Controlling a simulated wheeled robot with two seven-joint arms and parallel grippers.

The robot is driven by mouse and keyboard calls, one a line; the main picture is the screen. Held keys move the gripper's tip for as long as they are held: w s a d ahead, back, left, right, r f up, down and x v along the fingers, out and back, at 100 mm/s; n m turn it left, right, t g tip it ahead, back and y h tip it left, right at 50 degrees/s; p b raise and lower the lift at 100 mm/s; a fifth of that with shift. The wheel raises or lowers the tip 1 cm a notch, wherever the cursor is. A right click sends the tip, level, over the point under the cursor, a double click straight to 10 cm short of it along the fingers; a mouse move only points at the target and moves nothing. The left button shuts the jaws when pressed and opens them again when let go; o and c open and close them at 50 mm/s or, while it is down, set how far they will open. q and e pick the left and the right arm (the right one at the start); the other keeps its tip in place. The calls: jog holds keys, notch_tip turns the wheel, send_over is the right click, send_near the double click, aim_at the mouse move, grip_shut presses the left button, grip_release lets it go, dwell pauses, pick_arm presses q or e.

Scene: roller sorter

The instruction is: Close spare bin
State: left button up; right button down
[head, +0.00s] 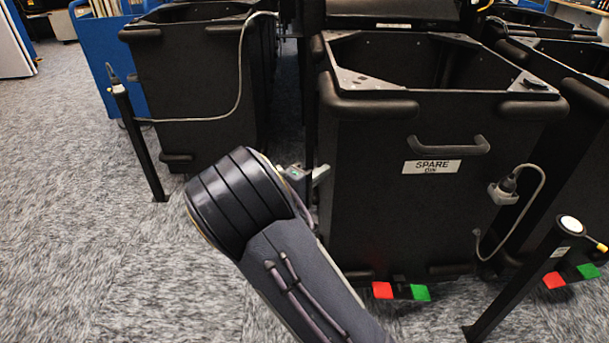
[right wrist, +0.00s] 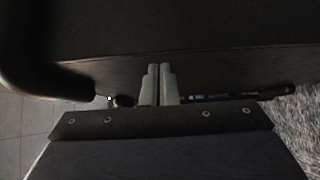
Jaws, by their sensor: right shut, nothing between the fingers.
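The spare bin (head: 385,225) is a black open-topped bin in the right half of the head view. Its front carries a "SPARE" label (head: 431,167) and a dark bar handle (head: 448,145). A red pedal (head: 382,290) and a green pedal (head: 420,292) show at its foot. My right gripper (head: 320,172) is at the bin's left front edge, left of the label and below the rim. In the right wrist view its fingers (right wrist: 159,72) are together and empty, close to a dark surface; I cannot tell whether they touch it. My left gripper is out of view.
A grey plug with a cable (head: 503,190) hangs on the bin's right front. A black post (head: 520,285) leans at lower right. Another black bin (head: 205,95) and a post (head: 138,140) stand at left. Carpet (head: 80,220) at left is clear.

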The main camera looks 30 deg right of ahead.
jog(key=shift+s+d, duration=0.45)
jog(key=shift+d, duration=0.25)
jog(key=shift+s+d+r, duration=0.1)
